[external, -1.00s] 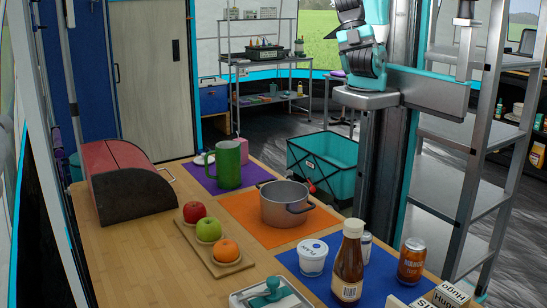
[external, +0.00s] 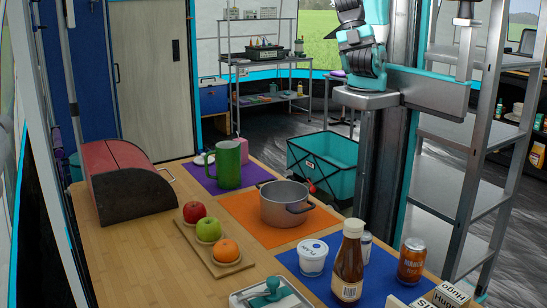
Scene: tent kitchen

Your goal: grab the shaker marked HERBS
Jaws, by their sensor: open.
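I cannot make out a shaker marked HERBS in the external view. A small silver-and-white cylinder (external: 367,245) stands partly hidden behind the brown sauce bottle (external: 347,268) on the blue mat, and I cannot read any marking on it. My arm is at the top, on its column, with its upper links cut off by the top edge. My gripper is out of view.
The table's left front is clear.

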